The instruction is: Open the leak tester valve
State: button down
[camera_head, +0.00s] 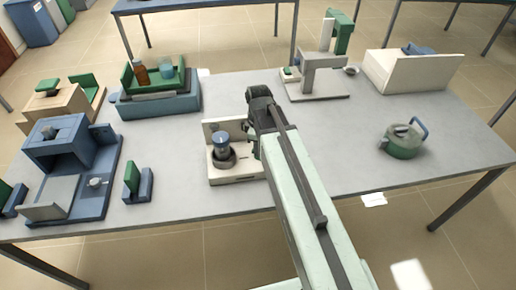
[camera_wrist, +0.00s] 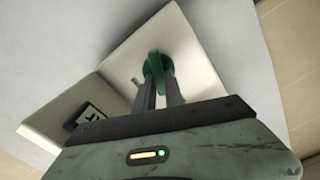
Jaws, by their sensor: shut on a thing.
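A cream-coloured tester (camera_wrist: 130,65) fills the middle of the wrist view, with a small dark-framed display (camera_wrist: 88,118) on its left part. A green valve handle (camera_wrist: 157,64) stands out from its pale face. My gripper (camera_wrist: 160,85) is shut on the green handle, with both dark fingers close together against it. In the head view my gripper (camera_head: 253,143) reaches down at the right side of a cream unit (camera_head: 235,175) at the middle of the table. The green handle is hidden there behind my arm.
A blue-topped jar (camera_head: 221,145) stands on the cream unit, left of my gripper. A green kettle-like pot (camera_head: 402,145) stands at the right. Bare table lies between the pot and my arm.

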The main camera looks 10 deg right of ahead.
jog(key=m, duration=0.6)
jog(key=shift+w+d+m, duration=0.2)
jog(key=shift+m, duration=0.1)
jog(key=m, duration=0.6)
jog(key=shift+d, duration=0.25)
jog(key=shift+m, duration=0.4)
jog(key=c, duration=1.4)
grip_release()
jog(key=shift+c, duration=0.2)
notch_tip(320, 180, up, 8)
jog(key=p, duration=0.8)
jog(key=shift+f, duration=0.15)
